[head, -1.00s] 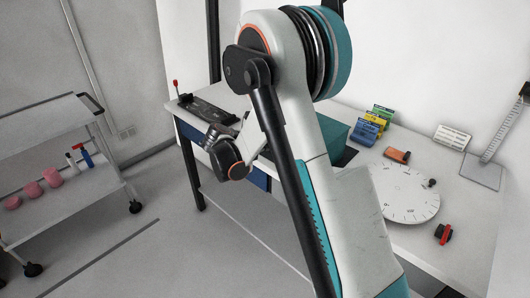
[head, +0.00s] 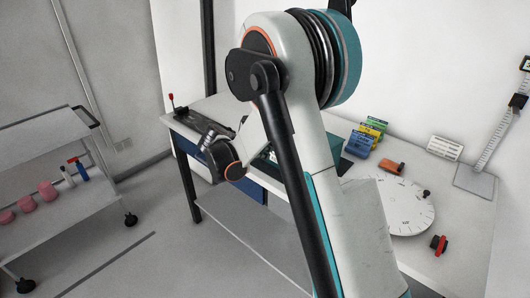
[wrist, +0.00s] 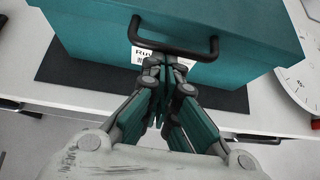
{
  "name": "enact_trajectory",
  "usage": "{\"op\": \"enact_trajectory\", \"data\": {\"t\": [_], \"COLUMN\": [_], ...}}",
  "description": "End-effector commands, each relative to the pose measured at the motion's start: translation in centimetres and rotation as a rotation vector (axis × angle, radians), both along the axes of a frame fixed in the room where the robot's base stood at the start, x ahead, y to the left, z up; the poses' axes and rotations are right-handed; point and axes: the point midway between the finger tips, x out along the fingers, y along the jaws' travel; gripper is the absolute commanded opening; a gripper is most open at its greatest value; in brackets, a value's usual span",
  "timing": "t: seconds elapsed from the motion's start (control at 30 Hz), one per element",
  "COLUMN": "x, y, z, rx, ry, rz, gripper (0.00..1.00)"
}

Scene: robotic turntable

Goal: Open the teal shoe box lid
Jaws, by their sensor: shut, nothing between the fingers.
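The teal shoe box (wrist: 90,55) fills the top of the wrist view, with a black bar handle (wrist: 208,54) on its front near the top edge and a white label below. Its lid looks closed; I cannot make out the seam. My gripper (wrist: 164,66) is shut and empty, fingertips just below the handle bar in the picture and over the label. I cannot tell whether they touch the box or the handle. In the head view the box (head: 335,143) is mostly hidden behind my arm, and the gripper is not clearly visible.
The box stands on a dark mat (wrist: 70,75) on a white table. To its right are small coloured boxes (head: 366,138), an orange item (head: 391,167), a round white turntable (head: 395,215) and a red-black knob (head: 438,244). A cart (head: 70,190) stands at left.

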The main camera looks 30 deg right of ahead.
Motion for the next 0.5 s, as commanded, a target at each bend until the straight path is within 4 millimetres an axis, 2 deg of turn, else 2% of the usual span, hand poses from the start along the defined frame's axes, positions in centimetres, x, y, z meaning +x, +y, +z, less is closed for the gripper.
{"op": "enact_trajectory", "data": {"t": [0.27, 0.5], "x": [-0.1, 0.2], "y": [-0.2, -1.1], "z": [3.2, 8.5], "rx": [0.1, 0.293], "ry": [0.032, 0.094], "rz": [-0.003, -0.005], "gripper": [0.0, 0.0]}}
